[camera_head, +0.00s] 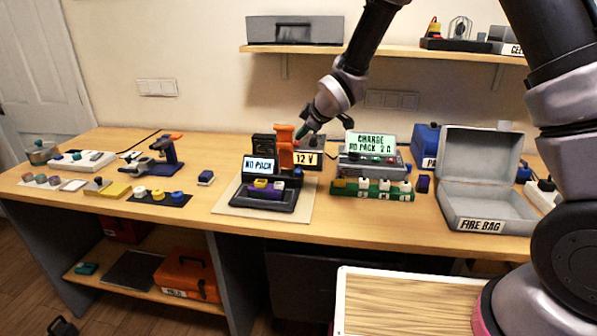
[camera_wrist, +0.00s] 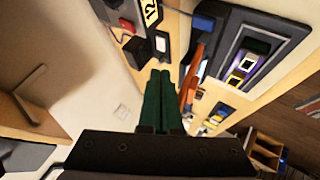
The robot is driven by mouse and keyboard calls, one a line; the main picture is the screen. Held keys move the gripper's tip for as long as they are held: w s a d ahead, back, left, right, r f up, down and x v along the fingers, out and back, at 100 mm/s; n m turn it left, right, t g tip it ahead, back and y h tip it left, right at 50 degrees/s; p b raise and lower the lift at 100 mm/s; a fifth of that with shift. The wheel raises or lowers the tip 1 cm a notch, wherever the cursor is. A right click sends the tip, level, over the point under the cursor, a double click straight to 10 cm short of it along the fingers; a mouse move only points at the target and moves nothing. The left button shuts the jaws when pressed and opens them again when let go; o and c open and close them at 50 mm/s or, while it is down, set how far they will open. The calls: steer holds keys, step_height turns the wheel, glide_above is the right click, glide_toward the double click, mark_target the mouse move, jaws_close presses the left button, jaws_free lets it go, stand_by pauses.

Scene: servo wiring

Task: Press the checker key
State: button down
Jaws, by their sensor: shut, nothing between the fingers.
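The checker (camera_head: 262,202) is a dark unit with a "NO PACK" screen (camera_head: 260,165) and a cradle holding yellow and purple pieces. It stands on a pale mat (camera_head: 228,208) mid-table. A small blue block (camera_head: 298,173) shows at its right side; I cannot tell whether it is the key. My gripper (camera_head: 301,133) is above and behind the checker, near an upright orange part (camera_head: 284,146). In the wrist view its green fingers (camera_wrist: 160,74) are together and empty, with the checker's dark cradle (camera_wrist: 272,38) to the right and the orange part (camera_wrist: 192,75) beside them.
A "12 V" unit (camera_head: 306,159) stands just behind the checker. A charger (camera_head: 370,146) with a green board (camera_head: 352,190) is to the right, then an open fire bag case (camera_head: 482,205). A blue-orange tool (camera_head: 168,155) and small parts lie left. A shelf (camera_head: 380,52) is above.

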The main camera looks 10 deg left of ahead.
glide_above(302, 175)
steer(key=shift+s+f, duration=0.1)
steer(key=shift+f, duration=4.3)
steer(key=shift+a+f, duration=0.1)
steer(key=shift+f, duration=0.3)
steer(key=shift+f, duration=0.5)
steer(key=shift+r, duration=0.95)
